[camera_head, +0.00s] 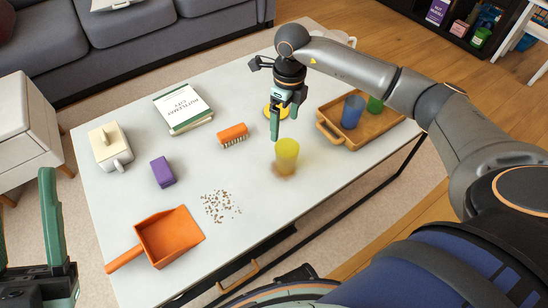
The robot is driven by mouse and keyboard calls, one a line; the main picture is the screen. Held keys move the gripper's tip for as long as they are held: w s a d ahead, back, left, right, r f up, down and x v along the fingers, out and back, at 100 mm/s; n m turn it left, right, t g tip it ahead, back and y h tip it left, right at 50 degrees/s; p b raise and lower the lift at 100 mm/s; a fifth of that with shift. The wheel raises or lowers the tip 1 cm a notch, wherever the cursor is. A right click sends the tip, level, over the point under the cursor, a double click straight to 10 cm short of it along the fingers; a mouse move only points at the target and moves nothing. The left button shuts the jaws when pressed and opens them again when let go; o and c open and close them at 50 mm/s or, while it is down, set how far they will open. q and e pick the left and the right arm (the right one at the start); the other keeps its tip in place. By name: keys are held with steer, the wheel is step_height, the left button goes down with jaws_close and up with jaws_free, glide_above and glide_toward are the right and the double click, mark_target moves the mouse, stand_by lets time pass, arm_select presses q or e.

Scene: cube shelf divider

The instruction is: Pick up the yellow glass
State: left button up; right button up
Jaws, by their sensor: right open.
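The yellow glass (286,159) stands on the white table (255,190), near the table's front edge on the right half. A brown patch shows at its base. My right gripper (284,124) is open and empty, just behind and above the glass, with its fingers pointing down. The fingers do not appear to be around the glass. My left gripper (26,205) is at the lower left edge of the picture, partly cut off, with its fingers apart and nothing seen between them.
A wooden tray (331,131) with a blue glass (353,111) and a green glass (375,104) lies to the right. An orange brush (232,134), purple block (163,172), book (184,107), white lidded pot (110,146), crumbs (220,206) and orange dustpan (170,237) lie to the left.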

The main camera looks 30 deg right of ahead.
steer(key=b, duration=0.3)
glide_toward(287, 149)
steer(key=s+a+f, duration=0.1)
steer(key=s+a, duration=0.1)
steer(key=f+b, duration=0.1)
steer(key=f, duration=0.4)
steer(key=shift+s+f+b, duration=0.2)
steer(key=shift+b, duration=0.2)
steer(key=shift+r, duration=0.1)
steer(key=shift+c, duration=0.5)
arm_select(q)
steer(key=f, duration=0.4)
steer(key=shift+d+f, duration=0.2)
steer(key=shift+f, duration=0.15)
arm_select(e)
jaws_close()
